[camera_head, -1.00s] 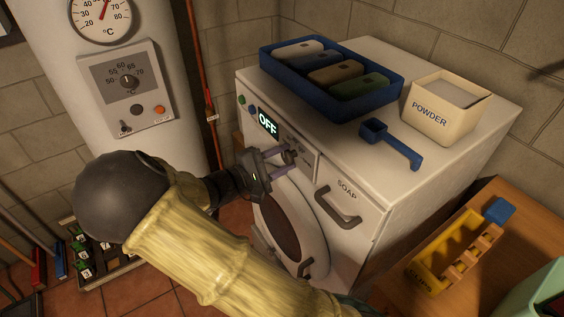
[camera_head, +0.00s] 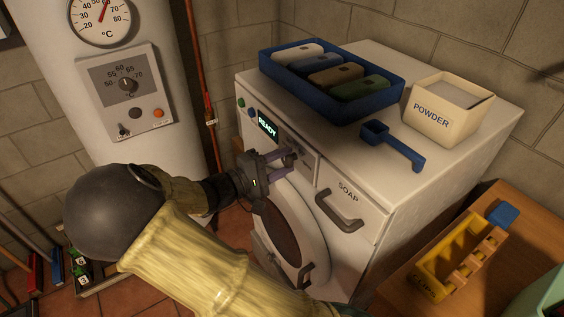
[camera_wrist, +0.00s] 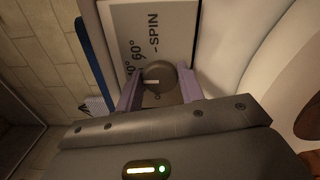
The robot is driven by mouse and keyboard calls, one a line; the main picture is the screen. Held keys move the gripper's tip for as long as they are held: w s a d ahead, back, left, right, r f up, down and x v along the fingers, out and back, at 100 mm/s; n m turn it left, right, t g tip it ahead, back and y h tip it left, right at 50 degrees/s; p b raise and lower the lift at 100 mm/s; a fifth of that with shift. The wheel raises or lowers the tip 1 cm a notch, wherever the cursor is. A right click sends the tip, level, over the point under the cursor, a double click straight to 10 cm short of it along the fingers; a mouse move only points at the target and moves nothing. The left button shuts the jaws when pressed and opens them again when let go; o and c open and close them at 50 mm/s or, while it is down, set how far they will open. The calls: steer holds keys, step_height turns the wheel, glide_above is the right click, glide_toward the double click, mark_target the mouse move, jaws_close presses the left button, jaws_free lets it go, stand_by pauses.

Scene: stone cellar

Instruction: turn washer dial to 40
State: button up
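The washer (camera_head: 375,205) stands in the middle of the head view. Its small display (camera_head: 267,128) reads READY. My gripper (camera_head: 288,159) is at the front panel, with one finger on each side of the round dark dial (camera_wrist: 162,78). In the wrist view the fingers sit close against the dial and look shut on it. The dial's pale pointer mark faces left in that view. Labels "60°" and "-SPIN" show sideways on the panel (camera_wrist: 165,25); another degree label is partly hidden by a finger. In the head view my gripper mostly hides the dial.
A blue tray (camera_head: 290,82) of several bars, a POWDER box (camera_head: 437,128) and a blue scoop (camera_head: 392,143) are on the washer's top. The SOAP drawer handle (camera_head: 340,212) and round door (camera_head: 285,230) are near my gripper. A boiler (camera_head: 150,100) stands left.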

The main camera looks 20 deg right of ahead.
steer(key=o, duration=0.4)
steer(key=shift+a, duration=0.1)
steer(key=v, duration=1.7)
steer(key=shift+a, duration=0.15)
